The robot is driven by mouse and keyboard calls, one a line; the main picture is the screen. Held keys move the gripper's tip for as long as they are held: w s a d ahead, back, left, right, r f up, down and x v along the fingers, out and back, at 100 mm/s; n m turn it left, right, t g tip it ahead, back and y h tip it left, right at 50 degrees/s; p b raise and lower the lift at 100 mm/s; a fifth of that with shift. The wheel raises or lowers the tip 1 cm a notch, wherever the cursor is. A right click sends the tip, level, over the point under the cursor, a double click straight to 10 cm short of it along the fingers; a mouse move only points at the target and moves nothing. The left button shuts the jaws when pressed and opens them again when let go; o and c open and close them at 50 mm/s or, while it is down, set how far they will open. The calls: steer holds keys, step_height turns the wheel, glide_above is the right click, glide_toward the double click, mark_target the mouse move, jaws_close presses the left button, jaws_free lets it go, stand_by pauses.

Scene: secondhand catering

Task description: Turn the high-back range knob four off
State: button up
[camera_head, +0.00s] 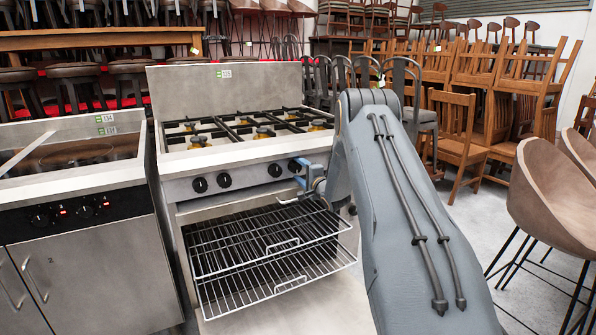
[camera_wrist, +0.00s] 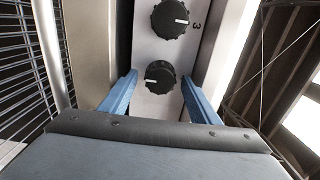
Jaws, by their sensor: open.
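The high-back range (camera_head: 235,158) stands in the middle of the head view, with black knobs along its front panel. My gripper (camera_head: 304,172) is at the right part of that panel. In the wrist view, one black knob (camera_wrist: 160,77), taken as knob four, lies between the two open blue fingers of my gripper (camera_wrist: 159,78). Visible gaps remain on both sides. Its white mark points left in that view. The neighbouring knob (camera_wrist: 170,18) has a "3" beside it, and its white mark points right.
Wire oven racks (camera_head: 265,255) stick out below the knob panel, close under my gripper. A ceramic-top cooker (camera_head: 75,205) stands to the left. Stacked wooden chairs (camera_head: 460,130) and a brown bucket stool (camera_head: 555,190) are to the right. Grey floor is clear between them.

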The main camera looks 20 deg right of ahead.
steer(key=shift+w, duration=0.45)
steer(key=c, duration=1.1)
steer(key=shift+o, duration=0.2)
